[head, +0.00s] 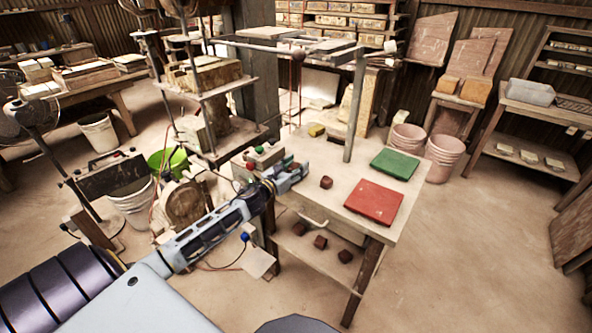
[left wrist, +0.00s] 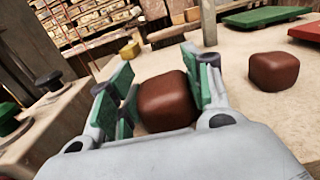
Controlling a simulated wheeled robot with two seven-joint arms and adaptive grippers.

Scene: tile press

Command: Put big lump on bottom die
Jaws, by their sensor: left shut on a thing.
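My left gripper (head: 292,177) is above the near left part of the wooden table. In the left wrist view its green-padded fingers (left wrist: 160,88) are shut on a brown, rounded, block-like lump (left wrist: 165,101). A second brown lump (left wrist: 273,70) lies apart on the table, right of the fingers; it also shows in the head view (head: 326,182). I cannot tell from size alone which is the big lump, as the held one is nearer the camera. I cannot pick out the bottom die with certainty. My right gripper is not in view.
A red board (head: 374,202) and a green board (head: 395,163) lie on the table's right. A button box (head: 262,157) is at its left edge, a yellow block (head: 317,130) at the back. Several brown lumps (head: 320,242) sit on the lower shelf. A metal post (head: 355,110) rises behind.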

